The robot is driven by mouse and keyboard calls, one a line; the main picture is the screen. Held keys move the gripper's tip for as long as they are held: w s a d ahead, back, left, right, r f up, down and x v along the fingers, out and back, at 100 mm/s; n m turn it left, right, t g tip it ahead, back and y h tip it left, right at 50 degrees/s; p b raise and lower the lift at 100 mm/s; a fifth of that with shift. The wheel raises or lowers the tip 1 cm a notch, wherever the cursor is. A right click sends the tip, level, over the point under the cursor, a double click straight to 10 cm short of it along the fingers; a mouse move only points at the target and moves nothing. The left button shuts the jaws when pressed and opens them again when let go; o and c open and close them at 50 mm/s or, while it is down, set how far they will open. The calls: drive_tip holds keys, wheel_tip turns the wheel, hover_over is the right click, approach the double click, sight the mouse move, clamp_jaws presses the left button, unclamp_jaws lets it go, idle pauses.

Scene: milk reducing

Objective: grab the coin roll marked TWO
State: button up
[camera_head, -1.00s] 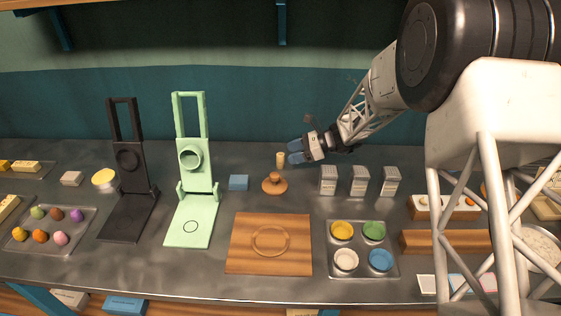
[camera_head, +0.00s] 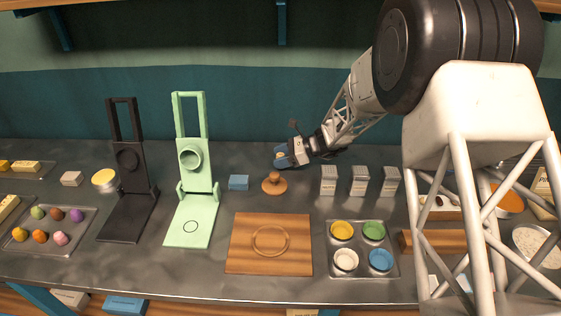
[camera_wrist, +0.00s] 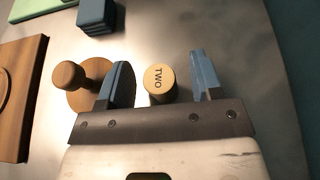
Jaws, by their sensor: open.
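The coin roll marked TWO (camera_wrist: 158,80) is a small yellow cylinder standing upright, its lettered top facing the wrist camera. In the wrist view it lies between the two blue fingers of my gripper (camera_wrist: 161,84), nearer the left finger, with a gap to the right one. My gripper is open and does not visibly press on it. In the head view my gripper (camera_head: 283,158) is low over the counter, and its fingers mostly hide the roll, whose top (camera_head: 281,154) shows slightly.
A wooden knobbed lid (camera_head: 274,184) stands just in front of my gripper, close beside the left finger in the wrist view. A blue block (camera_head: 238,182) sits left of it. Several grey boxes (camera_head: 328,180) stand to the right. The counter behind is clear.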

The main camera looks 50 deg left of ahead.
sight(280, 154)
drive_tip(key=shift+c, duration=0.2)
drive_tip(key=c, duration=1)
drive_tip(key=shift+r, duration=0.2)
drive_tip(key=shift+r, duration=4.85)
